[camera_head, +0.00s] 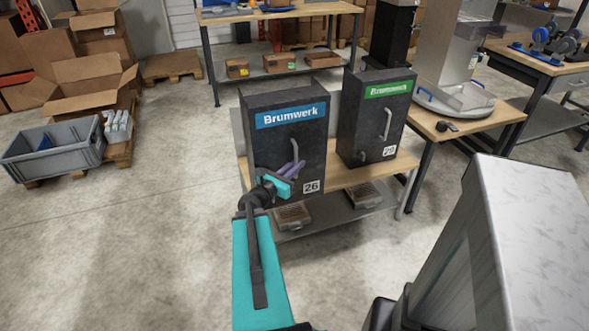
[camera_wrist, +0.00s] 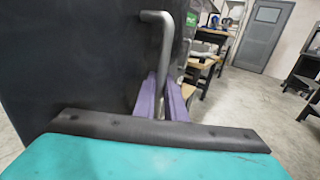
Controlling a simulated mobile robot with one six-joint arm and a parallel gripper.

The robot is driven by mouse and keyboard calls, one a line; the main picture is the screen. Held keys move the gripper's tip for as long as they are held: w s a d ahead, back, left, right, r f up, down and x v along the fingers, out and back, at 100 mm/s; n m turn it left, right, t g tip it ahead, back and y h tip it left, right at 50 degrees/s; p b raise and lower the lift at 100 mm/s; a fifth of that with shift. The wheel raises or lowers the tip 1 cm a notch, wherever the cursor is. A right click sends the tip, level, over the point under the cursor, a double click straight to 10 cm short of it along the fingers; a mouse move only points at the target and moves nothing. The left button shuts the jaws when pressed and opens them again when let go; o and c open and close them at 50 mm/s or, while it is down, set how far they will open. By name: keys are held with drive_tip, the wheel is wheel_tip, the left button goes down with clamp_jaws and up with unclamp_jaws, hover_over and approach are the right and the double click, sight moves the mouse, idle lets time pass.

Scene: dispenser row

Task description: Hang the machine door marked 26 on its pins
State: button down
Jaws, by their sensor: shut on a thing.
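The dark grey door marked 26 (camera_head: 262,147), with a blue Brumwerk label, stands upright at the workbench in the head view. Its bar handle (camera_head: 295,147) is on the right part of its face. My gripper (camera_head: 296,169) is shut on this handle, with purple fingers on both sides of it. In the wrist view the handle (camera_wrist: 161,45) runs down between the fingers (camera_wrist: 163,98), and the dark door face (camera_wrist: 75,65) fills the left. The pins and the door's hinge edge cannot be made out.
A second dark machine (camera_head: 350,130) with a green label stands close on the right on the workbench (camera_head: 400,162). Boxes sit on its lower shelf (camera_head: 340,211). A grey crate (camera_head: 40,165) and cartons stand at the left. The floor (camera_head: 165,190) between is clear.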

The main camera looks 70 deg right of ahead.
sight(278, 129)
drive_tip(key=shift+r, duration=0.15)
drive_tip(key=shift+w+r, duration=0.15)
drive_tip(key=shift+r, duration=0.35)
drive_tip(key=shift+m+g, duration=0.4)
drive_tip(key=shift+g, duration=0.2)
drive_tip(key=w+a+r+p, duration=0.1)
drive_tip(key=r+p, duration=0.1)
drive_tip(key=r, duration=0.3)
drive_tip(key=w+a+r+p, duration=0.1)
drive_tip(key=w+r, duration=0.1)
drive_tip(key=r, duration=0.3)
drive_tip(key=w+a+r+p, duration=0.1)
drive_tip(key=r+p, duration=0.1)
drive_tip(key=r, duration=0.3)
drive_tip(key=shift+w+a+r+p, duration=0.1)
drive_tip(key=shift+w+a+p, duration=0.05)
drive_tip(key=shift+w+p, duration=0.25)
drive_tip(key=w+a+r+m+g+y+p, duration=0.1)
drive_tip(key=a+r+p, duration=0.5)
drive_tip(key=r, duration=0.8)
drive_tip(key=w+a+r+m+g+y+p, duration=0.1)
drive_tip(key=w+a+r+g+p, duration=0.1)
drive_tip(key=a+r+p, duration=0.4)
drive_tip(key=w+a+r+m+g+y+p, duration=0.1)
drive_tip(key=a+r+p, duration=0.5)
drive_tip(key=a+r, duration=0.6)
wheel_tip(278, 129, up, 11)
drive_tip(key=shift+w+a+m+g+p, duration=0.4)
drive_tip(key=shift+w+g, duration=0.1)
drive_tip(key=shift+w, duration=0.6)
